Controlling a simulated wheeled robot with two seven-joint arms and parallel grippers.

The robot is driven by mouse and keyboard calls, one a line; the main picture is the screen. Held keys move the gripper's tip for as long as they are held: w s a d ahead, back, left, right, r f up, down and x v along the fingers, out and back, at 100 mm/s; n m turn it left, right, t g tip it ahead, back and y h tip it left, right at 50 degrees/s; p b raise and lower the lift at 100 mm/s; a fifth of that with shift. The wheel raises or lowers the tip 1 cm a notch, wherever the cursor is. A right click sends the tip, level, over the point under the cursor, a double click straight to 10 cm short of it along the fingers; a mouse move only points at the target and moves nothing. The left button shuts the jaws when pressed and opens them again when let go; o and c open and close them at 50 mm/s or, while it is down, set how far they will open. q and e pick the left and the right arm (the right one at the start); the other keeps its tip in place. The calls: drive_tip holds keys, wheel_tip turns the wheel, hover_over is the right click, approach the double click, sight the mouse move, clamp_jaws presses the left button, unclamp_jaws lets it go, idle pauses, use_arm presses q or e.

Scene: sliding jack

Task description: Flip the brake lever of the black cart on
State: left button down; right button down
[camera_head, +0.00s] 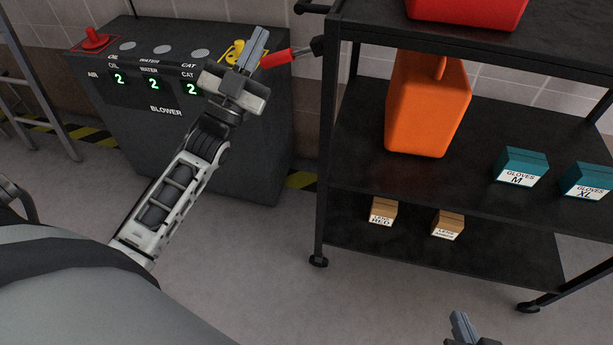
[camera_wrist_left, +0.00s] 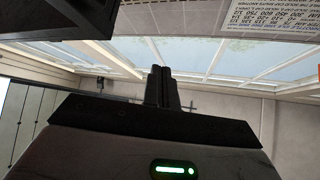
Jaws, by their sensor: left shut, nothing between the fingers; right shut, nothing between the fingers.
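The black cart (camera_head: 322,180) stands on the right with several shelves. A lever with a red grip (camera_head: 277,60) and a dark joint (camera_head: 317,46) sticks out to the left from the cart's left post, tilted slightly down toward its tip. My left gripper (camera_head: 262,38) is shut and empty, pointing up, just left of the red grip. I cannot tell whether they touch. The closed fingers also show in the left wrist view (camera_wrist_left: 161,85), where the lever is not seen. My right gripper (camera_head: 460,325) is shut at the bottom edge, in front of the cart, and partly cut off.
A dark blower cabinet (camera_head: 240,155) stands behind my left arm, with a red knob (camera_head: 93,38) and a yellow part (camera_head: 234,50) on top. The cart bears an orange container (camera_head: 425,105), glove boxes (camera_head: 520,167) and small cartons (camera_head: 382,211). Floor between cabinet and cart is clear.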

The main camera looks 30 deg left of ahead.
use_arm(q)
drive_tip(key=s+d+f+n+g, duration=0.1)
drive_tip(key=s+d+f+g, duration=0.3)
drive_tip(key=f, duration=0.5)
drive_tip(key=s+d+f+n+g+b, duration=0.1)
drive_tip(key=s+d+f+n+g, duration=0.1)
drive_tip(key=s+d+f+g, duration=0.3)
drive_tip(key=s+d+f+n+g, duration=0.2)
drive_tip(key=s+d+f+g, duration=0.2)
drive_tip(key=f, duration=1)
drive_tip(key=shift+s+d+g+b, duration=0.4)
drive_tip(key=shift+s+d, duration=0.6)
drive_tip(key=shift+d, duration=1.35)
use_arm(e)
drive_tip(key=shift+f, duration=1.05)
use_arm(q)
drive_tip(key=shift+y, duration=0.3)
